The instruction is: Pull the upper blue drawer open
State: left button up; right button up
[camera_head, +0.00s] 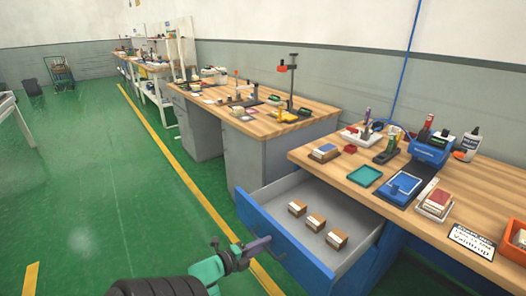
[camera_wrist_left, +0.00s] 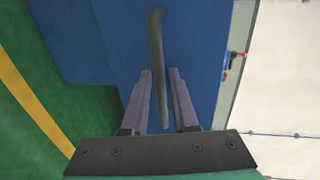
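The upper blue drawer (camera_head: 285,246) is pulled out from the workbench, and its grey inside shows. Several small brown-and-white boxes (camera_head: 316,222) lie in it. My left gripper (camera_head: 258,247) is at the drawer's front, on the handle. In the left wrist view the dark bar handle (camera_wrist_left: 156,45) runs between the two purple-grey fingers of my left gripper (camera_wrist_left: 160,75). My right gripper is in neither view.
The wooden worktop (camera_head: 440,221) above the drawer carries a teal tray (camera_head: 365,175), a blue bin (camera_head: 431,150), bottles and an orange bin (camera_head: 515,243). Another bench (camera_head: 262,118) stands behind. The green floor (camera_head: 95,190) to the left is clear.

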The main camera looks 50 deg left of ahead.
pick_arm(q)
jog(key=v, duration=1.4)
jog(key=shift+s+p, duration=0.3)
jog(key=s+d+f+n+g+y+p, duration=0.1)
jog(key=s+d+f+n+g+p, duration=0.15)
jog(key=f+n, duration=0.45)
jog(key=s+d+f+n+g+y+p, duration=0.1)
jog(key=d+f+n+g+p, duration=0.15)
jog(key=f, duration=0.85)
jog(key=s+d+f+n+g+h+p, duration=0.1)
jog(key=s+d+f+n+g, duration=0.2)
jog(key=d+f, duration=0.3)
jog(key=s+d+f+n+g+h+p, duration=0.1)
jog(key=s+d+f+n+g, duration=0.2)
jog(key=s+d+f+g, duration=0.2)
notch_tip(320, 180, down, 2)
jog(key=shift+s+d+f+g, duration=0.2)
jog(key=shift+d+g, duration=0.6)
jog(key=shift+d, duration=0.2)
